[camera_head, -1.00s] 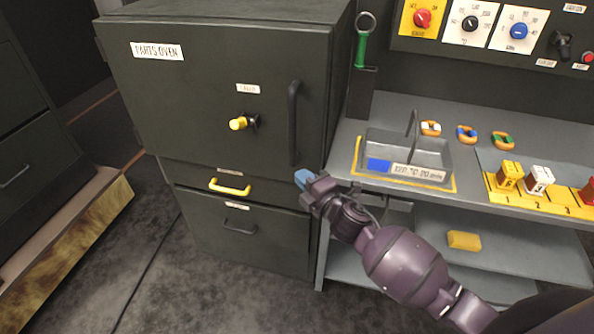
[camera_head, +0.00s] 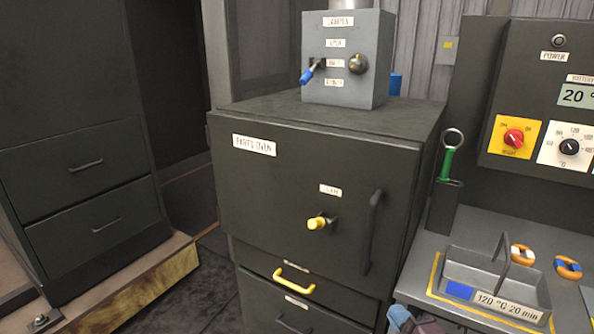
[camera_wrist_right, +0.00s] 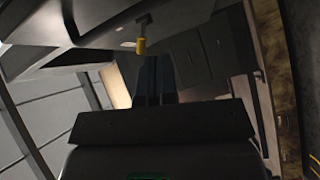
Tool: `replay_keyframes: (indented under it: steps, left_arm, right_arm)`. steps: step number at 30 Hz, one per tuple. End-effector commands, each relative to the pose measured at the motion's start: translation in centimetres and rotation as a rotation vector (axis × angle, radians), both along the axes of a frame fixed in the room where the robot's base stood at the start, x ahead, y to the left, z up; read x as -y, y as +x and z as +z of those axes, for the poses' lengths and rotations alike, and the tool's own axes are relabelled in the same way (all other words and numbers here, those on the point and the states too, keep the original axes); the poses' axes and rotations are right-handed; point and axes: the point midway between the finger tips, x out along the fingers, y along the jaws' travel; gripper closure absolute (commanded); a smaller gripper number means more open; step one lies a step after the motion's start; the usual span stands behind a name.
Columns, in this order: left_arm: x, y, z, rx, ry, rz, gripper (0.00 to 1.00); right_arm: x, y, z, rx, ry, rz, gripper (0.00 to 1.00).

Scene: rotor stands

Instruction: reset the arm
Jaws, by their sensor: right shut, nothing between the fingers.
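My right gripper (camera_head: 400,316) shows only in part at the bottom edge of the head view, with its blue-tipped end and a bit of purple arm in front of the bench. In the right wrist view its dark fingers (camera_wrist_right: 153,80) are together and hold nothing. The fingers point toward a yellow knob (camera_wrist_right: 140,46), with a gap I cannot judge. The rest of my right arm is out of the head view. My left gripper is in neither view.
The parts oven (camera_head: 300,175) is shut, with a yellow knob (camera_head: 316,223), a dark handle (camera_head: 372,232) and a yellow drawer handle (camera_head: 295,281). A grey box with levers (camera_head: 345,85) stands on top. A tray (camera_head: 470,268) and rings (camera_head: 567,267) lie on the bench at right.

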Motion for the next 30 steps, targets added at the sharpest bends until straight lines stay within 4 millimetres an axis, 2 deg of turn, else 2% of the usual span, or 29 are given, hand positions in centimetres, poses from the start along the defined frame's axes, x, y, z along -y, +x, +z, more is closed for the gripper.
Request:
replay_keyframes:
  steps: [2, 8, 14, 18, 21, 24, 27, 30]
  left_arm:
    - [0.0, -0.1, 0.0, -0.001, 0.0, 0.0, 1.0]
    - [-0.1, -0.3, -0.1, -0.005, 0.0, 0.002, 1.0]
    - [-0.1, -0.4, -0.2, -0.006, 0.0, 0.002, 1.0]
    - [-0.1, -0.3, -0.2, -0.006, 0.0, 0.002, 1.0]
    - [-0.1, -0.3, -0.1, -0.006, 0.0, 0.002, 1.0]
    - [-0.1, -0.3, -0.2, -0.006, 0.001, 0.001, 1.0]
    - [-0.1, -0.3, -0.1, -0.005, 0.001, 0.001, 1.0]
    - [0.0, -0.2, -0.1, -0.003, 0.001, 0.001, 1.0]
  right_arm:
    - [0.3, 0.1, 0.1, -0.05, 0.139, -0.029, 1.0]
    - [1.4, -2.7, -3.0, -0.235, 0.515, -0.144, 1.0]
    - [2.7, -8.0, -7.8, -0.423, 0.872, -0.306, 1.0]
    - [3.6, -13.2, -11.4, -0.527, 1.056, -0.44, 1.0]
    - [4.2, -16.6, -13.3, -0.566, 1.114, -0.516, 1.0]
    - [4.5, -19.1, -14.7, -0.591, 1.131, -0.571, 1.0]
    - [4.6, -20.6, -15.5, -0.609, 1.137, -0.6, 1.0]
    - [4.7, -21.3, -15.8, -0.617, 1.134, -0.61, 1.0]
